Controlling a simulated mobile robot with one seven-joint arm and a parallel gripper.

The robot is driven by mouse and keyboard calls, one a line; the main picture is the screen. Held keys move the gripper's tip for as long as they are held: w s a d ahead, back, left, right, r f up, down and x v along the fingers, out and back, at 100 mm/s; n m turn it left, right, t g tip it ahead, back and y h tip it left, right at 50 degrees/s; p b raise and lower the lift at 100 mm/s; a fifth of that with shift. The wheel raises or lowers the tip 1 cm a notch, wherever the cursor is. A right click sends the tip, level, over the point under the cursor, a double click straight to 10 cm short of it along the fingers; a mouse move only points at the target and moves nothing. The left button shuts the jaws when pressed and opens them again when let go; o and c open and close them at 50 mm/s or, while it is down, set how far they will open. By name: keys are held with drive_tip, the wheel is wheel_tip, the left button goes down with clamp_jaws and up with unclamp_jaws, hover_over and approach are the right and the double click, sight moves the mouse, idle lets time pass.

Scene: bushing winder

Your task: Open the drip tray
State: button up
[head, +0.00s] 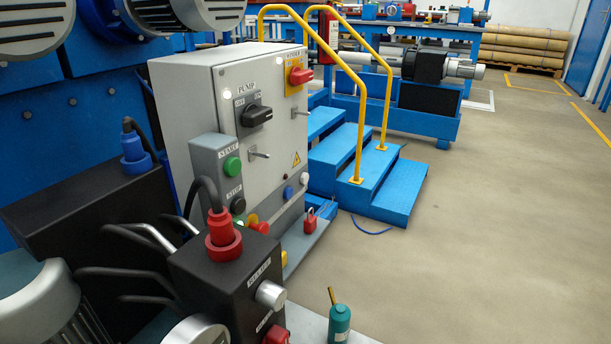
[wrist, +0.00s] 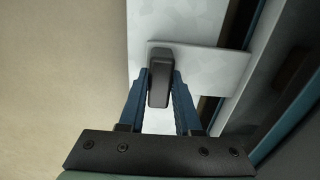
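In the wrist view, a dark, rounded handle (wrist: 160,80) stands on a pale metal plate (wrist: 215,68), which looks like the front of the drip tray. My gripper (wrist: 162,88) has its two blue fingers on either side of this handle. The handle fills the gap between them, and the fingers look shut on it. The rest of the tray is hidden or outside the frame. In the head view, neither my gripper nor the drip tray can be made out.
Bare floor (wrist: 60,80) lies left of the plate, and grey and dark machine panels stand close on its right. In the head view, a grey control cabinet (head: 205,85), blue steps (head: 375,190) and a green bottle (head: 339,322) show. Open floor (head: 500,220) lies right.

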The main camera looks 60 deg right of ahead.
clamp_jaws()
idle(1.0)
